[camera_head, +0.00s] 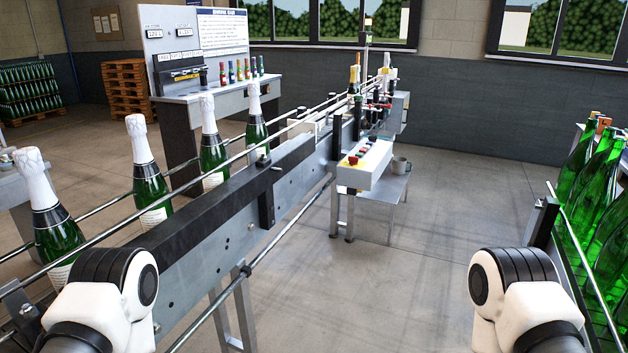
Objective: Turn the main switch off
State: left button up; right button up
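A white control box (364,166) stands beside the conveyor in the middle of the view. Its sloped top carries a red knob on a yellow patch (353,160) and several small buttons. I cannot tell at this size which control is the main switch or how it is set. My two arms show only as white and black links at the bottom left and bottom right, well short of the box. Neither gripper is in view.
A conveyor (226,207) runs diagonally away, carrying white-capped bottles (147,172) between rails. A sampling bench (217,103) stands behind it. Green bottles (593,195) crowd the right edge. The middle floor is clear.

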aim_at(352, 160)
jog(key=i+z, duration=0.2)
jog(key=i, duration=0.3)
jog(key=i+j+z, duration=0.1)
jog(key=i+z, duration=0.15)
jog(key=i, duration=0.2)
jog(key=i+j+z, duration=0.2)
jog(key=i, duration=0.3)
jog(key=i+j+z, duration=0.25)
jog(key=i, duration=0.2)
